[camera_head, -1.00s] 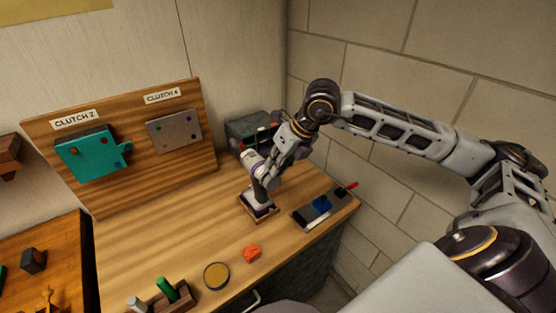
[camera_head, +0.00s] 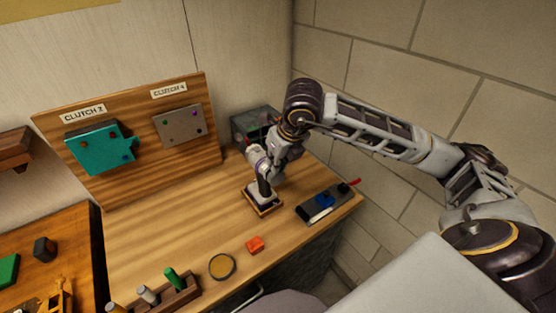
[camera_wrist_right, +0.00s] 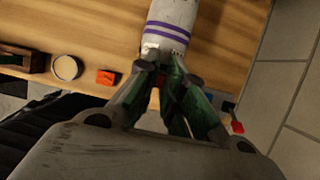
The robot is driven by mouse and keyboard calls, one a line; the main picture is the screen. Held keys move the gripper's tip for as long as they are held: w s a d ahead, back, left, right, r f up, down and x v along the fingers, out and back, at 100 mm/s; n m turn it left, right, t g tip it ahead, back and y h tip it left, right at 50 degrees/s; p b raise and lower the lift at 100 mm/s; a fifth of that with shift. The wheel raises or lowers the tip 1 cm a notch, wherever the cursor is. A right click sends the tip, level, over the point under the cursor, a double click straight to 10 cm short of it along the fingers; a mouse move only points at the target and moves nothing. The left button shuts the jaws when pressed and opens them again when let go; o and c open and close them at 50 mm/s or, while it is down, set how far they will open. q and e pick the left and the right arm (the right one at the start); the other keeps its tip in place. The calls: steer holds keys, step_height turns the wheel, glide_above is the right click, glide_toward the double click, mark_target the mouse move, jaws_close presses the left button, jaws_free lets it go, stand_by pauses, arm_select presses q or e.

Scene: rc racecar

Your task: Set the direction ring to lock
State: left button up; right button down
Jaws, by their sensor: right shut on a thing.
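A hand tool with a white body (camera_head: 257,160), a dark handle (camera_head: 264,187) and a square base stands upright on the bench. Its white barrel with purple bands (camera_wrist_right: 168,32) shows at the top of the right wrist view. My right gripper (camera_head: 271,168) is at the tool's upper part. In the wrist view its green-lined fingers (camera_wrist_right: 163,76) close at the near end of the barrel. The direction ring cannot be told apart; the fingers cover that end, and its setting cannot be read. My left gripper is not in view.
A wooden board with a teal plate (camera_head: 100,148) and a grey plate (camera_head: 180,126) stands behind. A dark tray (camera_head: 326,203) is right of the tool. An orange block (camera_head: 255,244), a round yellow disc (camera_head: 222,266) and a wooden holder (camera_head: 178,293) are in front. The bench's middle is clear.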

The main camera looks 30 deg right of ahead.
stand_by(0.4)
steer(key=c, duration=1.5)
jaws_free()
steer(key=shift+r, duration=0.1)
steer(key=shift+v, duration=5.9)
steer(key=shift+a, duration=0.1)
